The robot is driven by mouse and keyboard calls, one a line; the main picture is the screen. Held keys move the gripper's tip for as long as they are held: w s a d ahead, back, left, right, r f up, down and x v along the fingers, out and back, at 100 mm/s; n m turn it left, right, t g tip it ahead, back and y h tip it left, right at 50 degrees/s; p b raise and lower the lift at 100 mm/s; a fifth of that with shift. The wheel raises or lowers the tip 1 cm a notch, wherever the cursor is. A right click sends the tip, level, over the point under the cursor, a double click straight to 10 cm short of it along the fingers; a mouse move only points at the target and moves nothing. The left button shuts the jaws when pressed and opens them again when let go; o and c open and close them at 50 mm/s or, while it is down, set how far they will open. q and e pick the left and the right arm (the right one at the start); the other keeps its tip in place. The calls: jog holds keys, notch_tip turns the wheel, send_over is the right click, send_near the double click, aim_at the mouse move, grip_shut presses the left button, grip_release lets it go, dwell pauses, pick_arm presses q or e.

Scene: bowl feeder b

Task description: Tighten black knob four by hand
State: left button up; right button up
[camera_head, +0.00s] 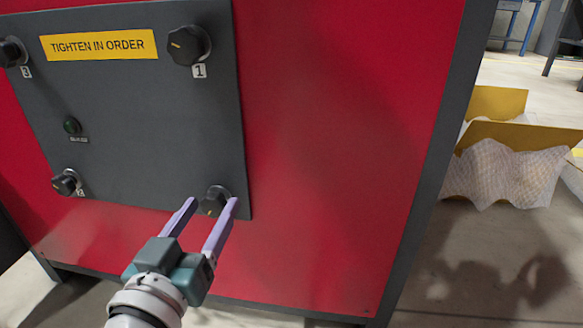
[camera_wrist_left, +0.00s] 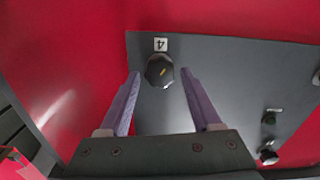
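Black knob four (camera_head: 215,194) sits at the lower right corner of the dark grey panel (camera_head: 150,120). It also shows in the left wrist view (camera_wrist_left: 159,70), with a yellow pointer mark and a "4" label (camera_wrist_left: 161,44) by it. My left gripper (camera_head: 212,203) is open, its two purple fingers pointing at the knob. In the left wrist view the knob appears between the fingertips (camera_wrist_left: 161,74), with gaps on both sides. I cannot tell whether the tips reach around it or stop just short. One finger hides part of the knob in the head view. My right gripper is not in view.
Other black knobs sit at the upper right (camera_head: 188,45), upper left (camera_head: 12,52) and lower left (camera_head: 65,182). A green button (camera_head: 71,126) and a yellow "TIGHTEN IN ORDER" sign (camera_head: 98,45) are on the panel. A yellow box with wrapping (camera_head: 500,170) stands on the floor right.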

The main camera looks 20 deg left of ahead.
pick_arm(q)
grip_shut()
dwell(0.3)
jog(key=shift+r+m+p, duration=0.1)
jog(key=shift+m+p, duration=0.6)
jog(key=shift+m, duration=0.2)
jog(key=shift+d+m+p, duration=0.1)
jog(key=shift+m+p, duration=0.4)
jog(key=shift+m, duration=0.3)
jog(key=m+p, duration=0.1)
jog(key=m, duration=0.2)
jog(key=shift+m, duration=0.3)
jog(key=m+p, duration=0.1)
jog(key=m, duration=0.3)
jog(key=shift+d+m, duration=0.1)
jog(key=shift+m, duration=0.2)
jog(key=shift+f+m, duration=0.15)
jog(key=shift+m, duration=0.95)
jog(key=shift+f+m, duration=0.1)
jog(key=shift+m, duration=1)
